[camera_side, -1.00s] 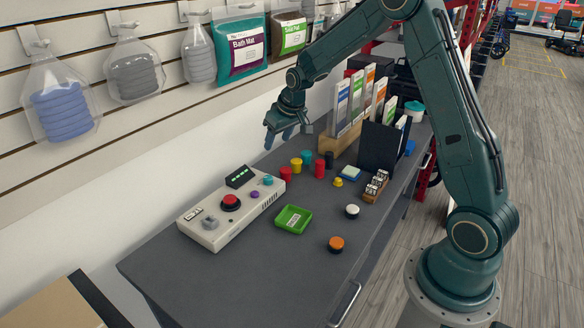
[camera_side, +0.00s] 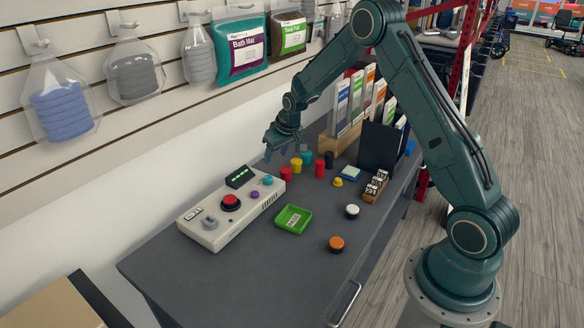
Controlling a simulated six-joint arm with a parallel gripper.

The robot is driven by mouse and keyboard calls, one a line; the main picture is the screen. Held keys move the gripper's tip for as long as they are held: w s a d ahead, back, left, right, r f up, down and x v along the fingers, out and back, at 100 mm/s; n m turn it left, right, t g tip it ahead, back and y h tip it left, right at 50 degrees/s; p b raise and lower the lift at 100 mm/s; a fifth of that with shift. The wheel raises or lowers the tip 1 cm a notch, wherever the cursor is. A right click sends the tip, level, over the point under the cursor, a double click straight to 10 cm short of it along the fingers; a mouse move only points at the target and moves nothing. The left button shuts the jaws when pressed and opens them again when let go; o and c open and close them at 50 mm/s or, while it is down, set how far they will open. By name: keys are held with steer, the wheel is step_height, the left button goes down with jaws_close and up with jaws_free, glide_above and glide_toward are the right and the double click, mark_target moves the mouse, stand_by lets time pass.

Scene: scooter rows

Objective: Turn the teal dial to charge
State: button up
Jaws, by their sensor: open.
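The teal dial (camera_side: 268,181) sits at the far right end of the light grey control box (camera_side: 232,215). My gripper (camera_side: 279,153) is above and behind the dial, beyond the box's right end, pointing down with its fingers apart. It holds nothing that I can see and is apart from the dial. Any markings around the dial are too small to read.
Red (camera_side: 286,174), yellow (camera_side: 296,164) and other coloured cylinders stand just right of the box. A green tray (camera_side: 293,219), a white round piece (camera_side: 352,211) and an orange one (camera_side: 336,244) lie in front. The front-left of the dark table (camera_side: 190,285) is clear.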

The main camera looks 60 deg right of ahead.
mark_target(268, 177)
steer(key=x, duration=1.1)
steer(key=shift+w+f, duration=0.1)
steer(key=shift+f, duration=0.05)
steer(key=c, duration=1)
